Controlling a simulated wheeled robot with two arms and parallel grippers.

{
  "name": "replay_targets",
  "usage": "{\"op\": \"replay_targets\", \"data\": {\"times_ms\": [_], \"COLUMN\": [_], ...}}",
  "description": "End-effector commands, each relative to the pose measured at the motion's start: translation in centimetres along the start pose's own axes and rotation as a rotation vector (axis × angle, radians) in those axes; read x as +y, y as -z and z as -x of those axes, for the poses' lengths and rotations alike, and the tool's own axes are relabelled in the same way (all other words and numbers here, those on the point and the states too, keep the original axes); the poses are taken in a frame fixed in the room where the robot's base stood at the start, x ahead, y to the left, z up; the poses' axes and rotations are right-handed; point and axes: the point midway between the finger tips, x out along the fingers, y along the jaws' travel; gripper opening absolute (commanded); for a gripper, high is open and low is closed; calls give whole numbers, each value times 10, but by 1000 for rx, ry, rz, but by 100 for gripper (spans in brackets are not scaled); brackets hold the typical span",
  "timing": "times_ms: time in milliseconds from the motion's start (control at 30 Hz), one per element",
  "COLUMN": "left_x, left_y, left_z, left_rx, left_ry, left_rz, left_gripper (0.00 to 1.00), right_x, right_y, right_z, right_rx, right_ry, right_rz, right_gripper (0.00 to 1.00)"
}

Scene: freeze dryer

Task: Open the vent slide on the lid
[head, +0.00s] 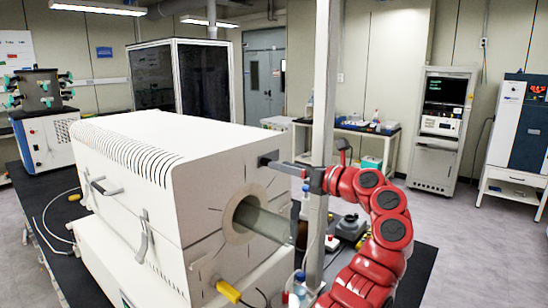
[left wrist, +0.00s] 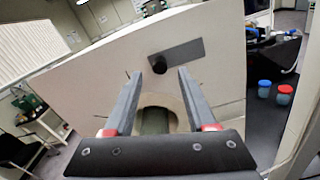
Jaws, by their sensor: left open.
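A dark rectangular slide plate (left wrist: 184,52) with a round dark knob (left wrist: 159,64) is on the flat end face of a white box-shaped unit (left wrist: 100,75). In the head view this plate (head: 266,161) is at the upper right of the end face, above the round port, and the unit (head: 130,140) fills the left middle. My left gripper (left wrist: 158,72) is open, with its two dark fingers pointing at the face and the knob appearing between the fingertips. In the head view the left gripper (head: 287,167) reaches the plate from the right; contact cannot be told. My right gripper is not seen.
A glass tube (head: 265,222) sticks out of the round port below the plate. A pale vertical post (head: 322,110) stands close to my left wrist. Bottles and small items are on the dark bench (head: 415,262). Jars with blue (left wrist: 264,84) and red (left wrist: 285,89) lids are at right.

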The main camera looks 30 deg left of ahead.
Motion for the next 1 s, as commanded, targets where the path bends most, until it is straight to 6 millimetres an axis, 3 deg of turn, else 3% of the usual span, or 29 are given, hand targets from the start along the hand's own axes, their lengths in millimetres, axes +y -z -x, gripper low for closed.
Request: {"op": "replay_targets", "data": {"times_ms": [233,600,900,1000], "left_x": [1,0,0,0], "left_y": [0,1,1,1], "left_z": [-33,-37,-37,-37], "left_rx": [2,0,1,0], "left_ry": [-2,0,0,0], "left_rz": [1,1,1,1], "left_gripper": [57,55,1,0], "right_x": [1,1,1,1], "right_y": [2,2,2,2], "right_z": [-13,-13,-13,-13], "right_rx": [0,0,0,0], "right_ry": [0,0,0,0], "right_rz": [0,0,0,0], "right_gripper": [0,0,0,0]}}
